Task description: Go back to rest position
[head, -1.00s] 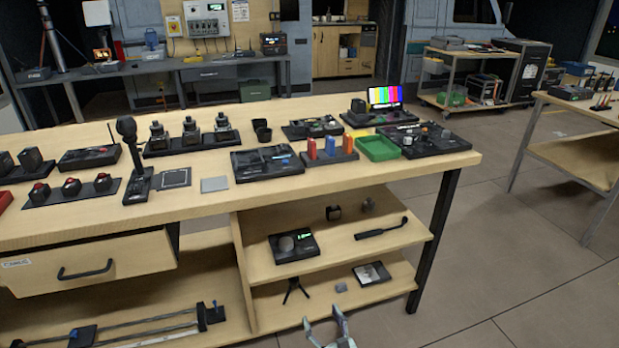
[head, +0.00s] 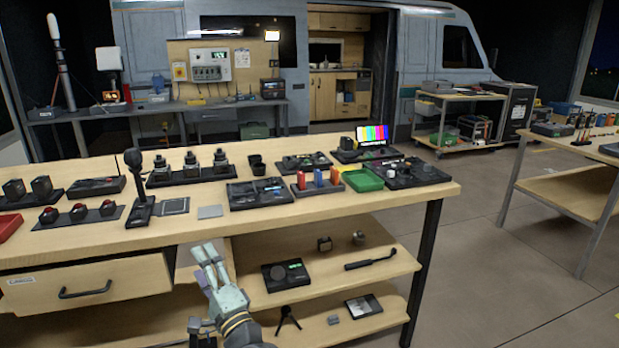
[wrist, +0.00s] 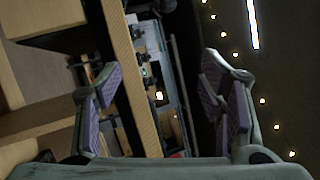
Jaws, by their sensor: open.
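My gripper (head: 212,262) is raised in front of the wooden workbench (head: 330,208), left of the open shelves, with its fingers pointing up. In the head view it covers part of the bench front beside the drawer. In the wrist view my gripper (wrist: 165,95) has its two fingers well apart, with nothing held between them. The wrist view is turned sideways, with the bench edge (wrist: 137,85) running between the fingers.
The bench top holds a microphone (head: 136,180), a green tray (head: 362,180) and several devices. The shelves below hold a small tripod (head: 287,318) and a black wand (head: 370,258). A second table (head: 570,150) stands right. Floor (head: 480,270) between them is clear.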

